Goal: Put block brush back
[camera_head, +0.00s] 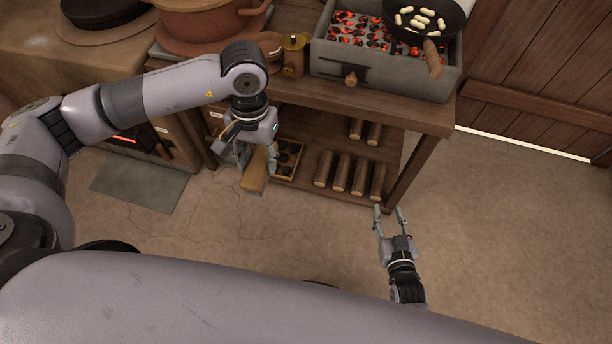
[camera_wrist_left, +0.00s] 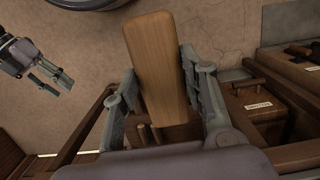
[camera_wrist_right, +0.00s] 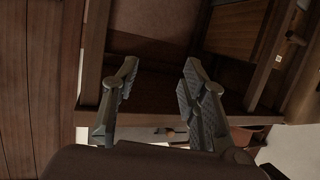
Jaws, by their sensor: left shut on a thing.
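The block brush (camera_head: 254,179) is a long wooden block, held in my left gripper (camera_head: 256,158) in front of the wooden workbench. In the left wrist view the brush (camera_wrist_left: 158,65) stands between the two fingers, its plain wooden face toward the camera. Its bristles cannot be seen. My left gripper is shut on it. My right gripper (camera_head: 389,213) is open and empty, low over the floor near the bench's right front leg. Its spread fingers also show in the right wrist view (camera_wrist_right: 150,95).
The bench's lower shelf (camera_head: 322,152) holds several logs (camera_head: 357,177) and a small tray with dark round pieces (camera_head: 291,144). A charcoal grill (camera_head: 385,75) with a pan (camera_head: 425,25) stands on top. A labelled wooden box (camera_wrist_left: 258,118) shows right of the brush. Floor to the right is clear.

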